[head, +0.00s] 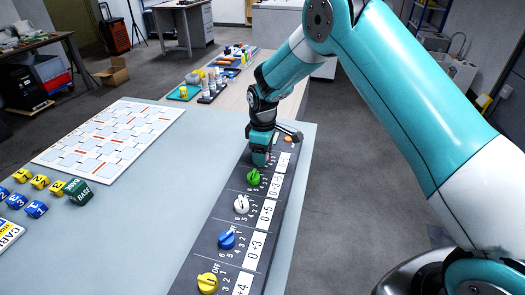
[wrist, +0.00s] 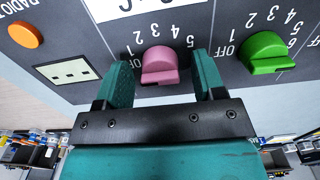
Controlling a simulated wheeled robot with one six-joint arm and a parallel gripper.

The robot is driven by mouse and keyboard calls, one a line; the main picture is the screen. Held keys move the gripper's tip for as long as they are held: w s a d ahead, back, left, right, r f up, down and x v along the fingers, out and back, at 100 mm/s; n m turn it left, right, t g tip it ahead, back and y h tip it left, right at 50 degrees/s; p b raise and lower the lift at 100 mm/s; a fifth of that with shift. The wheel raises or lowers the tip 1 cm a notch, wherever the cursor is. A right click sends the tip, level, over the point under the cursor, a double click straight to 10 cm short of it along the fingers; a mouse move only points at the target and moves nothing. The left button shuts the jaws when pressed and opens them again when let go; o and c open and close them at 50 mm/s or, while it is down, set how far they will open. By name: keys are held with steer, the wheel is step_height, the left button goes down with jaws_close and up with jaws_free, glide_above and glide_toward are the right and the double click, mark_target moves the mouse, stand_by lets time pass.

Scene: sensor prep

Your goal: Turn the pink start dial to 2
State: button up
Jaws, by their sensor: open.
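The pink start dial (wrist: 160,66) sits on the dark panel (wrist: 225,50) in the wrist view, with printed marks around it. I cannot tell which mark it points at. My gripper (wrist: 163,80) is open, with one teal finger on each side of the pink dial. I cannot tell whether either finger touches it. In the head view my gripper (head: 261,156) is over the far part of the panel, beyond the green dial (head: 253,177). The pink dial is hidden there behind the gripper.
White (head: 241,204), blue (head: 227,239) and yellow (head: 207,283) dials line the panel nearer to me. An orange button (wrist: 24,34) is at the panel's far end. A white board (head: 110,140) and small labelled blocks (head: 40,182) lie on the table to the left.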

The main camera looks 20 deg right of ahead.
steer(key=c, duration=0.9)
steer(key=m, duration=0.5)
steer(key=shift+w+m, duration=0.1)
steer(key=shift+m, duration=0.3)
steer(key=m, duration=0.5)
steer(key=shift+r+m, duration=0.1)
steer(key=shift+m, duration=0.3)
steer(key=o, duration=0.9)
